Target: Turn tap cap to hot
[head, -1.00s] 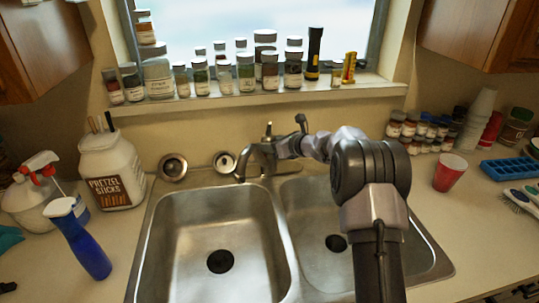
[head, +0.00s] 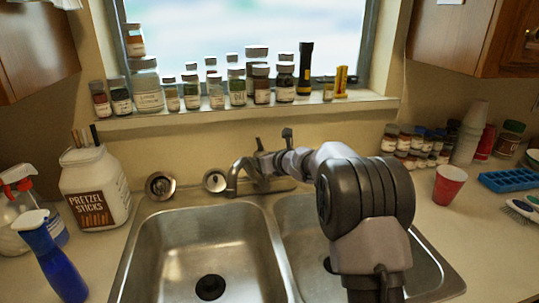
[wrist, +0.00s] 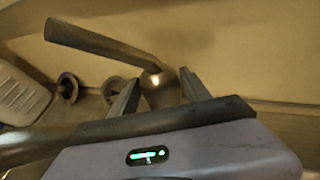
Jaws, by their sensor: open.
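In the wrist view the lever (wrist: 100,40) runs from upper left down to the rounded tap cap (wrist: 159,90). My gripper (wrist: 159,76) is open, one finger on each side of the cap. Gaps show beside the cap, and I cannot tell whether either finger touches it. In the head view my gripper (head: 268,164) is small at the tap, and my arm hides part of the right basin.
Jars (head: 190,92) and a black flashlight (head: 305,70) line the window sill above. A pretzel jug (head: 95,190) and blue spray bottle (head: 52,258) stand left. A red cup (head: 449,185) stands right. The left basin (head: 205,245) is empty.

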